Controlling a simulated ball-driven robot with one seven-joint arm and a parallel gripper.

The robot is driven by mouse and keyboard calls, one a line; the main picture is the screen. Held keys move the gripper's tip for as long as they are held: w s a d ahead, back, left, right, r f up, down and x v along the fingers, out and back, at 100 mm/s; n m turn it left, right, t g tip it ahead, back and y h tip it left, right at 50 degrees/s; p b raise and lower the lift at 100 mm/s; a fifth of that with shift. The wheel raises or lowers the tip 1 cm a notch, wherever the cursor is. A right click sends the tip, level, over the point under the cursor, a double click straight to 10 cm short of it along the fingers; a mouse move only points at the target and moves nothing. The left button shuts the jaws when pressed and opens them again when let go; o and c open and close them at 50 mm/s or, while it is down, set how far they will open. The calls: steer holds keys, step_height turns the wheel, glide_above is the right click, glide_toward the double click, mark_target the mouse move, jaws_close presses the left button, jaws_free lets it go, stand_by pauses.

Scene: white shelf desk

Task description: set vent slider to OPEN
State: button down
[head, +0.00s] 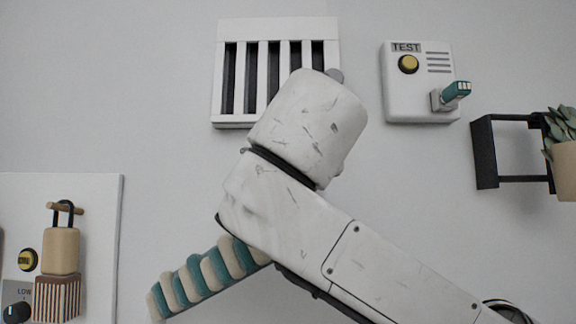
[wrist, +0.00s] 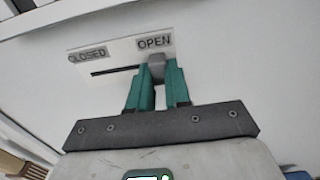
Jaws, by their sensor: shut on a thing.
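The white vent (head: 228,30) hangs on the wall in the head view, with dark gaps showing between its slats. My wrist covers its lower right part, and my fingers are hidden there. In the wrist view the slider plate (wrist: 112,58) carries the words CLOSED at left and OPEN at right, with a dark slot below them. The grey slider knob (wrist: 156,62) is at the right end of the slot, under OPEN. My gripper (wrist: 157,82), with teal fingers, is shut on the knob, one finger on each side.
In the head view a TEST box (head: 420,85) with a yellow button and a teal-tipped switch is right of the vent. A black wall bracket (head: 487,152) and a potted plant (head: 565,165) are farther right. A panel (head: 100,230) with a padlock and dial is at lower left.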

steer(key=shift+d, duration=0.2)
steer(key=c, duration=1)
jaws_free()
steer(key=shift+d, duration=0.1)
steer(key=shift+c, duration=0.2)
steer(key=s+b, duration=0.2)
steer(key=s, duration=0.8)
steer(key=shift+s+a+b, duration=0.25)
steer(key=shift+s+b, duration=0.1)
steer(key=shift+s, duration=0.05)
